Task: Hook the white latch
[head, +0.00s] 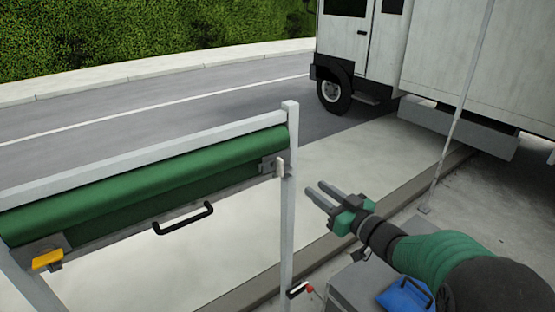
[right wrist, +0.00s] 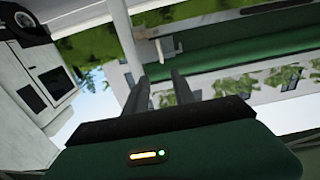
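The white latch (head: 281,168) is a small pale upright piece near the top of the right-hand white post, by the grey bracket at the end of the green roll. It also shows in the right wrist view (right wrist: 158,47), beyond my fingertips. My right gripper (head: 314,190) is to the right of the post, slightly lower than the latch in the picture, with its fingers pointing towards the post. Its two fingers are apart with nothing between them, as the right wrist view (right wrist: 160,73) also shows. My left gripper is in neither view.
A green roll (head: 150,180) hangs under a white rail, with a black handle (head: 183,218) below and a yellow latch (head: 47,259) at left. A white truck (head: 430,60) stands behind. A blue case (head: 405,295) is below my arm.

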